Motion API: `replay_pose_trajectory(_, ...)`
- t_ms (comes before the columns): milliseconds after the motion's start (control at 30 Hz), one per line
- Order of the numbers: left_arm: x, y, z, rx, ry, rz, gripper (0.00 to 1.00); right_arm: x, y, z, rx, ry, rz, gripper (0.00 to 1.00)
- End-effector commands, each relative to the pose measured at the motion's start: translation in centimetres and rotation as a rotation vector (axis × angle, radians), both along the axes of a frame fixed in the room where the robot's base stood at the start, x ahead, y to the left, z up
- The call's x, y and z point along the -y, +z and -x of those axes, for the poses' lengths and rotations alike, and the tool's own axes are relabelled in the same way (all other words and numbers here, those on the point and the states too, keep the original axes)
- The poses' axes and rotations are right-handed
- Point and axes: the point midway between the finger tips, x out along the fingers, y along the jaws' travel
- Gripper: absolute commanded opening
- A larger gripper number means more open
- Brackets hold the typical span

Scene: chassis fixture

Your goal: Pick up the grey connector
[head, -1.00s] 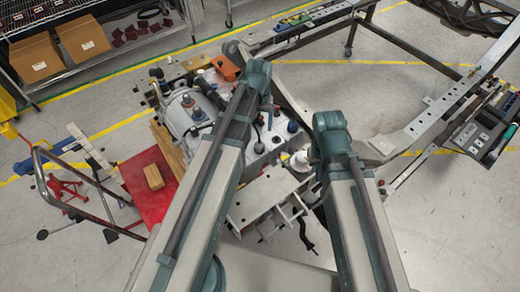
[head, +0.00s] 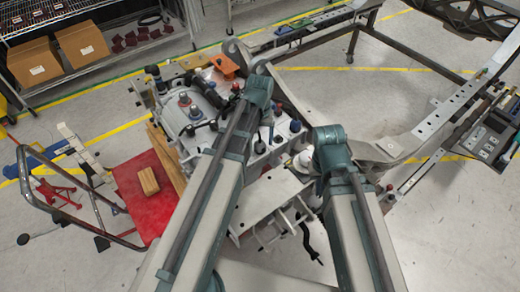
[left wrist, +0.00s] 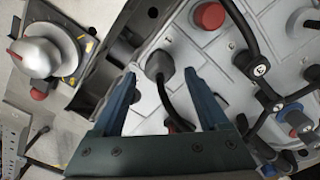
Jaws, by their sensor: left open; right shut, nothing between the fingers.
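The grey connector (left wrist: 157,66) is a dark grey round plug with a black cable, standing on a light grey panelled housing in the left wrist view. My left gripper (left wrist: 159,74) is open, with its two blue fingers on either side of the connector in the picture. Whether the fingers touch it or are at its height, I cannot tell. In the head view my arms hide both grippers, and I cannot pick out the connector there. My right gripper is in neither view.
Near the connector are a red cap (left wrist: 209,16), black cables with round plugs (left wrist: 261,69) and a silver knob (left wrist: 38,56). In the head view a metal chassis frame (head: 432,125) stands right of the housing, and a red-topped cart (head: 150,210) stands left.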

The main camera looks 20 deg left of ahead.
Motion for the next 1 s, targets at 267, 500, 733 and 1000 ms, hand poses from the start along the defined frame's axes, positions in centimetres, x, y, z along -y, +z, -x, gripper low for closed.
replay_pose_trajectory(267, 0.0, -2.8, 0.0, 0.000, 0.000, 0.000, 0.77, 0.0, -2.8, 0.0, 0.000, 0.000, 0.000, 0.00)
replay_pose_trajectory(500, 0.0, -2.6, 0.0, 0.000, 0.000, 0.000, 0.70, 0.0, -2.6, 0.0, 0.000, 0.000, 0.000, 0.00)
replay_pose_trajectory(733, 0.0, -2.6, 0.0, 0.000, 0.000, 0.000, 0.28, 0.0, -2.6, 0.0, 0.000, 0.000, 0.000, 0.00)
replay_pose_trajectory(1000, 0.0, -2.6, 0.0, 0.000, 0.000, 0.000, 0.00, 0.0, -2.6, 0.0, 0.000, 0.000, 0.000, 0.00)
